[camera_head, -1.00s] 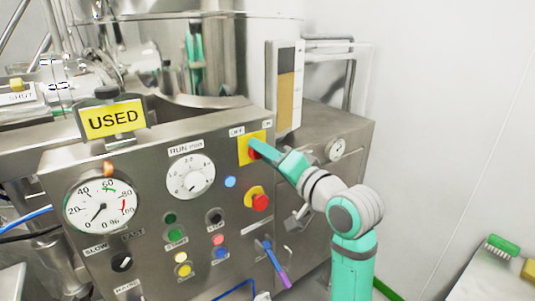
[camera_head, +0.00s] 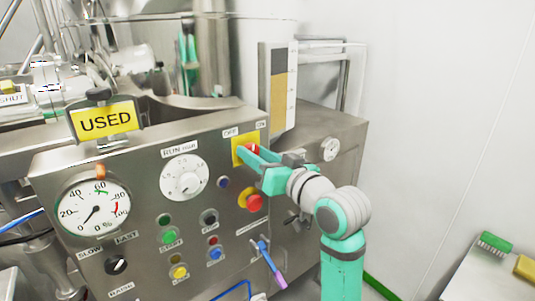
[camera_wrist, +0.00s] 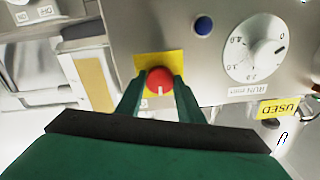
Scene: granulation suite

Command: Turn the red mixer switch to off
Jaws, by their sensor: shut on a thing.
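The red switch (camera_wrist: 159,80) is a round knob on a yellow plate (camera_wrist: 150,62). In the head view the switch (camera_head: 254,148) sits high on the steel panel, below the OFF label (camera_head: 231,132) at left and the ON label (camera_head: 261,125) at right. My gripper (camera_head: 248,152) is shut on the switch. In the wrist view my gripper (camera_wrist: 159,90) has one finger on each side of the knob. A pale mark on the knob points down the wrist picture, toward my gripper. The fingers partly hide the switch in the head view.
A red emergency button (camera_head: 254,202) is just below my gripper. A purple-handled lever (camera_head: 272,265) hangs lower down.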

